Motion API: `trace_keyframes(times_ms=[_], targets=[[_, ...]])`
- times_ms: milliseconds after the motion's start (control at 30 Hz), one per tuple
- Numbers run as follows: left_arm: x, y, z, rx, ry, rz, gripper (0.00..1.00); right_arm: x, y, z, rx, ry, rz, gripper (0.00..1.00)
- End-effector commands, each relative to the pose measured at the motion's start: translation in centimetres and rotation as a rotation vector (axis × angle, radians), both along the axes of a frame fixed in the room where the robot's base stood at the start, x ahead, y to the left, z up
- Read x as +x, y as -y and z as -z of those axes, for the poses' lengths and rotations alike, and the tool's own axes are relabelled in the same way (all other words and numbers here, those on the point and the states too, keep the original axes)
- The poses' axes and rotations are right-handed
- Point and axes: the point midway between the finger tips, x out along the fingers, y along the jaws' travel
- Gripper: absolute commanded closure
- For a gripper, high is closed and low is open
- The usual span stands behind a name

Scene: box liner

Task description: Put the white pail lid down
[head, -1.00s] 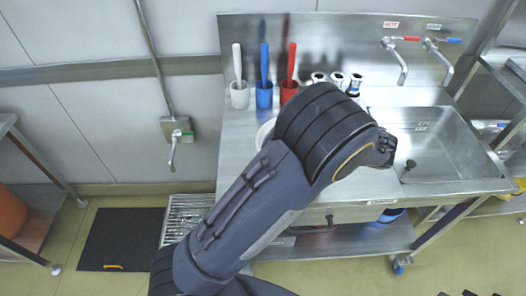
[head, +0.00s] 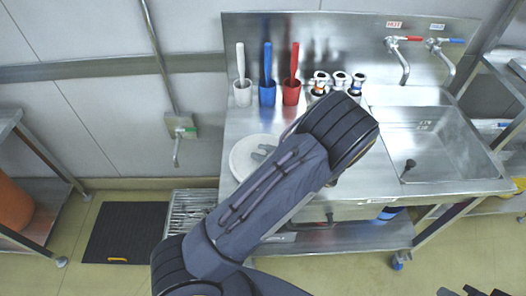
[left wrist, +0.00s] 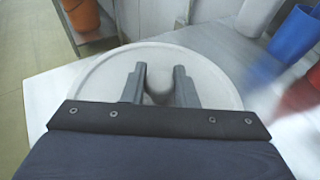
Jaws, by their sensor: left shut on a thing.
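The white pail lid (head: 242,168) is a round disc with a raised rim, over the left end of the steel counter in the head view. In the left wrist view the lid (left wrist: 95,85) lies flat below my fingers, with a rounded knob (left wrist: 160,85) at its middle. My left gripper (left wrist: 160,88) is shut on that knob, one finger on each side. In the head view my left gripper (head: 262,153) is partly hidden by my arm. I cannot tell whether the lid touches the counter. Dark tips of my right gripper (head: 470,291) show at the bottom edge.
White, blue and red cups (head: 267,94) with upright handles stand along the counter's back. Several metal-topped containers (head: 340,80) stand to their right. The sink (head: 425,150) fills the counter's right. A floor grate (head: 188,210) and black mat (head: 125,232) lie lower left.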

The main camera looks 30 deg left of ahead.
Motion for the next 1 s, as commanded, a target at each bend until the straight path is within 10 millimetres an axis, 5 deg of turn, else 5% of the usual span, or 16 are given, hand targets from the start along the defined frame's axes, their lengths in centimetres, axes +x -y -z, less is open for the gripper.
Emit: trace_keyframes(times_ms=[300,333,467,833,1000], targets=[[0.0,0.0,0.5,0.0,0.0,0.0,0.97,0.0,0.0,0.4,0.0,0.0,0.0,1.0],[0.0,0.0,0.3,-0.001,0.0,0.0,0.7,0.0,0.0,0.3,0.0,0.0,0.0,1.0],[0.0,0.0,0.3,-0.001,0.0,0.0,0.53,0.0,0.0,0.2,0.0,0.0,0.0,1.0],[0.0,0.2,-0.2,-0.001,0.001,0.001,0.52,0.0,0.0,-0.1,0.0,0.0,0.0,1.0],[0.0,2.8,-0.7,-0.003,0.002,0.004,0.52,0.0,0.0,0.8,0.0,0.0,0.0,1.0]])
